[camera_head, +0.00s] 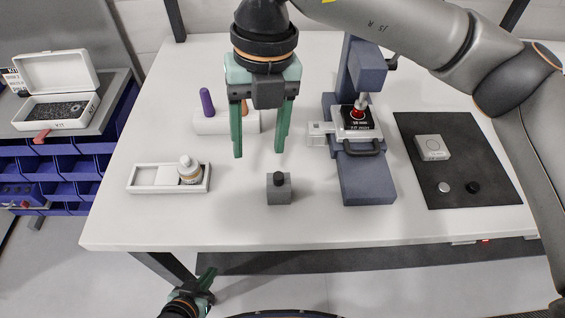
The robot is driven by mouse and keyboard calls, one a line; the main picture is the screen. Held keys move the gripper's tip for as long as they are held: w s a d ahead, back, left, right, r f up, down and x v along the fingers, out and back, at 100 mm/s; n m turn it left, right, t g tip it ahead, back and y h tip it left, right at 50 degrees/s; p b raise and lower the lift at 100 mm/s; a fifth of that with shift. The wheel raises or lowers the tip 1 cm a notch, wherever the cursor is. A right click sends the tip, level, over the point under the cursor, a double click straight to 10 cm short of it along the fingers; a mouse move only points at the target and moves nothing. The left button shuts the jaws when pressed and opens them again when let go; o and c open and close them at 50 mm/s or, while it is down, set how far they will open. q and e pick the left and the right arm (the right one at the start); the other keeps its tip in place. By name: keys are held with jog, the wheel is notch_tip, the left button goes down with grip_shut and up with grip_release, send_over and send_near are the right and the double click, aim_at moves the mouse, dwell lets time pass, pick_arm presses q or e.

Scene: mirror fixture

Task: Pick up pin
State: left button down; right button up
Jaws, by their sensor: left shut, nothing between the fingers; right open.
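My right gripper (259,150) hangs over the middle of the table, open and empty, its two green fingers pointing down. A small grey block with a black knob on top (279,187) stands in front of it, apart from the fingers. Behind the fingers a white holder (210,124) carries an upright purple peg (207,102) and an orange one (243,108), partly covered by the gripper. I cannot tell which of these pieces is the pin. My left gripper (208,281) is low, below the table's front edge, shut and empty.
A blue-grey press (367,180) with a clear-edged fixture stands right of the gripper. A dark mat (455,140) with a light box and two small round parts lies further right. A white tray (143,177) with a small bottle (189,171) lies left. The front table strip is clear.

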jog(key=w+d+t, duration=0.1)
jog(key=w+d, duration=0.1)
jog(key=h, duration=0.1)
send_over(278, 175)
jog(key=shift+m, duration=0.3)
jog(key=f, duration=0.6)
jog(key=shift+a+p, duration=0.2)
jog(key=shift+p, duration=0.15)
jog(key=f, duration=0.3)
jog(key=f+p, duration=0.1)
jog(key=shift+d+f, duration=0.15)
jog(key=shift+d, duration=0.15)
jog(key=shift+f, duration=0.55)
pick_arm(q)
jog(key=shift+w+r, duration=0.25)
jog(key=shift+r, duration=0.6)
pick_arm(e)
grip_shut()
